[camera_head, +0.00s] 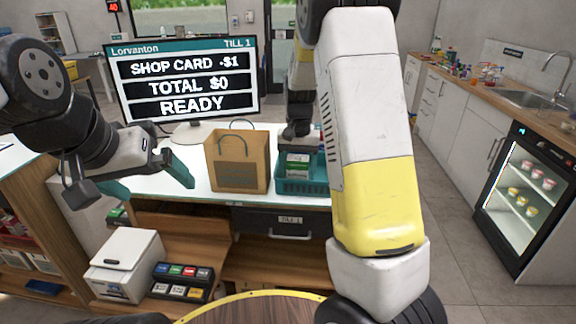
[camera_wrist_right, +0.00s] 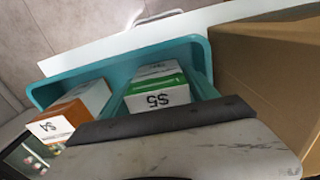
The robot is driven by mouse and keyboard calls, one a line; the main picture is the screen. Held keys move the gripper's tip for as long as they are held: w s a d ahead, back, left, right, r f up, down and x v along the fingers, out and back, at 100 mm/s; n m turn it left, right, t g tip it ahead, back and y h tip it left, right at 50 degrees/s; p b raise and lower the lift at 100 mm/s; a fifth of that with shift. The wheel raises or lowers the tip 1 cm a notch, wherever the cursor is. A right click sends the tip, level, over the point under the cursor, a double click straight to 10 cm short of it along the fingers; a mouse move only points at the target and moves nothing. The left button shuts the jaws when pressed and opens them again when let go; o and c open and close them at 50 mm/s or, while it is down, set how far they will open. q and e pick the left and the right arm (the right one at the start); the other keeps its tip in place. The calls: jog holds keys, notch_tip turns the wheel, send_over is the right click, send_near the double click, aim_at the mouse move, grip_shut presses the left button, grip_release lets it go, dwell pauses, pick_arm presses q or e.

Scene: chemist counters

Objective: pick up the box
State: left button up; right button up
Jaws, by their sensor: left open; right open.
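A white and green box marked $5 (camera_wrist_right: 157,92) lies in a teal basket (camera_wrist_right: 130,65) in the right wrist view; it also shows in the head view (camera_head: 297,166). A white and orange box marked $4 (camera_wrist_right: 75,112) lies left of it in the same basket. My right gripper (camera_wrist_right: 160,78) is open over the basket, its teal fingers seeming to lie on either side of the $5 box. The matching teal makes contact hard to tell. My left gripper (camera_head: 150,181) is open and empty, left of the paper bag.
A brown paper bag (camera_head: 238,162) stands on the white counter, directly left of the basket in the head view. A till screen (camera_head: 185,80) stands behind. A till drawer (camera_head: 285,224) is below. A small fridge (camera_head: 525,195) is at right.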

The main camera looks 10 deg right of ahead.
jog(key=shift+f, duration=0.35)
jog(key=c, duration=1.2)
